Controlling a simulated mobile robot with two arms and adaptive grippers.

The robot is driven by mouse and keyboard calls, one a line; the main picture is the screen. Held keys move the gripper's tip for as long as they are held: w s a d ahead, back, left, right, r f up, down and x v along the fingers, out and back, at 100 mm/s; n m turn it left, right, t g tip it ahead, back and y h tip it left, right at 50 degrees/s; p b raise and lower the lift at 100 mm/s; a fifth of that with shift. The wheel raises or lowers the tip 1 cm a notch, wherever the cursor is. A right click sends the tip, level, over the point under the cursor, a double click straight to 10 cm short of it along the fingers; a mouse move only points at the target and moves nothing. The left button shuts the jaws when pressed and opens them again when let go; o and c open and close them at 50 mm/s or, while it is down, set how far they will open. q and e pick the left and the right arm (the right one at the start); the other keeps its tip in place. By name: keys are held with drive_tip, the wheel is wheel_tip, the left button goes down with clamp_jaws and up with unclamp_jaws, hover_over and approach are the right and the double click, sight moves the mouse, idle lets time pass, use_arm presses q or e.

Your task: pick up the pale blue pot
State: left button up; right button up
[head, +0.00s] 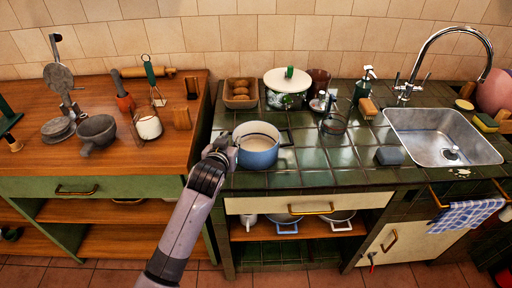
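The pale blue pot (259,158) stands upright on the green tiled counter (325,178), near its front left edge. It has a cream inside, and a dark handle shows at its right side. My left gripper (228,148) is at the pot's left side, overlapping its rim in the picture. The gripper hides that side of the pot, and I cannot tell whether its fingers are open or closed on anything there. My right gripper is not in view.
Behind the pot are a wooden basket (240,94) and a lidded white-and-green pot (287,90). A grey mortar (97,132) is on the wooden counter at left.

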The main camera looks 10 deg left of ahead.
sight(238, 131)
use_arm(q)
drive_tip(key=x, duration=0.4)
drive_tip(key=shift+w, duration=0.2)
drive_tip(key=shift+c, duration=0.6)
clamp_jaws()
drive_tip(key=shift+s+f, duration=0.1)
drive_tip(key=shift+f, duration=0.15)
drive_tip(key=shift+r, duration=0.1)
